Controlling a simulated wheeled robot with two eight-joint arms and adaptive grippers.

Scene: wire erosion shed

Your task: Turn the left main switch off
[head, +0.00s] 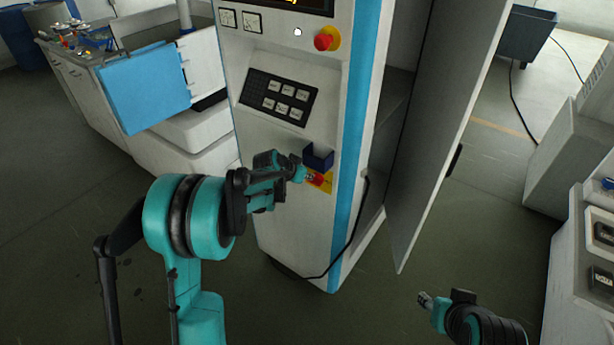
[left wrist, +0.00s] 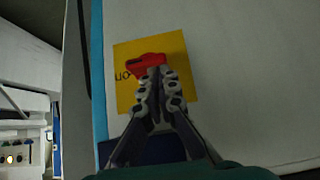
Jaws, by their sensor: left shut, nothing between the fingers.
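The main switch is a red knob (left wrist: 146,64) on a yellow plate (left wrist: 183,62), low on the front of the white control cabinet (head: 283,215). In the head view the yellow plate (head: 328,186) is partly hidden by my left gripper (head: 301,176). In the left wrist view my left gripper (left wrist: 161,74) is shut and empty, its fingertips overlapping the knob's edge; I cannot tell whether they touch it. Upside-down lettering shows on the plate beside the knob. My right gripper (head: 425,299) is low at the right, far from the switch; its finger opening is unclear.
A dark blue holder (head: 318,158) sticks out just above the switch. A keypad (head: 279,97) and a red emergency button (head: 324,41) are higher up. The cabinet's side door (head: 440,130) stands open at right, and a black cable (head: 352,235) hangs there.

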